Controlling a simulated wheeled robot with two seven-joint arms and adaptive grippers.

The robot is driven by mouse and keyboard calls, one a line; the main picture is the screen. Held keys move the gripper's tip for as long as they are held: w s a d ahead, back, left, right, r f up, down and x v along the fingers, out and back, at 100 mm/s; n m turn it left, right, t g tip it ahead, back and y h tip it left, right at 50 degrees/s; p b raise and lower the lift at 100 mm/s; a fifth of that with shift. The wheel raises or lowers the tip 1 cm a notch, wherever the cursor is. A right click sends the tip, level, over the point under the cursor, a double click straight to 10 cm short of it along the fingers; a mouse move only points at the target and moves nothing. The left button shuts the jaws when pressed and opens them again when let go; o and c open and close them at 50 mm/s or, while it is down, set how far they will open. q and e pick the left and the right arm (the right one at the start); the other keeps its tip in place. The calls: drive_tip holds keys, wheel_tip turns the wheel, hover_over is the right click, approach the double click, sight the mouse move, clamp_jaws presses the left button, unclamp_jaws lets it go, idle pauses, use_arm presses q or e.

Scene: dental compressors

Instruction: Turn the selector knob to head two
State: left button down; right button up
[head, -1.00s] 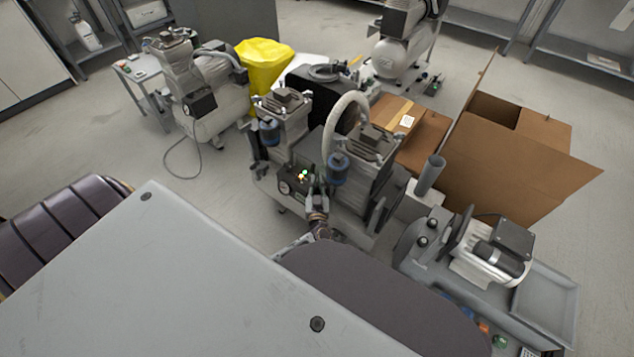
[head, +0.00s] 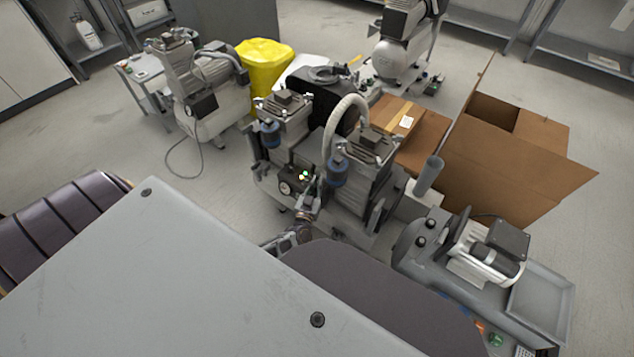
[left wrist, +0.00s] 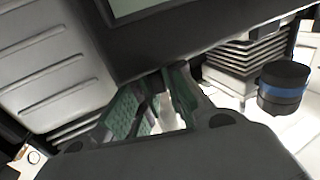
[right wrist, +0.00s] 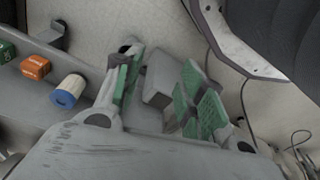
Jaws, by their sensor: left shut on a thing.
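The twin-head compressor (head: 368,178) stands in the middle of the head view. Its dark control panel (head: 297,180) carries small green lights and a round gauge (head: 285,188). My left gripper (head: 308,202) is at the panel's lower right, shut on what appears to be the selector knob. The fingers hide the knob, so its pointer and setting cannot be read. In the left wrist view, the green-padded fingers (left wrist: 165,100) are close together under a dark housing. My right gripper (right wrist: 163,100) is open in the right wrist view, with a grey block behind its fingers.
An orange piece (right wrist: 35,67) and a blue-ended roll (right wrist: 68,92) lie left of my right gripper. Open cardboard boxes (head: 515,165), a yellow bin (head: 264,65) and another compressor (head: 208,90) stand behind.

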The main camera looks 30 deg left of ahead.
use_arm(q)
drive_tip(key=shift+m+h, duration=0.8)
drive_tip(key=shift+h, duration=0.4)
drive_tip(key=shift+t+h, duration=0.3)
drive_tip(key=shift+h, duration=0.1)
drive_tip(key=m+h+b, duration=0.2)
drive_tip(key=h, duration=0.1)
drive_tip(key=shift+a+f+m, duration=0.1)
drive_tip(key=shift+m, duration=0.2)
drive_tip(key=shift+m+h+b, duration=0.8)
drive_tip(key=shift+m+h, duration=0.1)
drive_tip(key=shift+h, duration=0.7)
drive_tip(key=shift+a+m+g+h+b, duration=0.1)
drive_tip(key=shift+m+g+h+b, duration=0.6)
drive_tip(key=shift+m+h+b, duration=0.35)
drive_tip(key=shift+m+g+h+b, duration=1)
drive_tip(key=shift+h+b, duration=0.45)
drive_tip(key=shift+h, duration=0.5)
use_arm(e)
wheel_tip(320, 180, up, 14)
drive_tip(key=w+a+t+y, duration=0.1)
drive_tip(key=a, duration=0.1)
drive_tip(key=shift+a+f+t, duration=0.2)
drive_tip(key=shift+a+t, duration=0.2)
drive_tip(key=shift+w, duration=0.1)
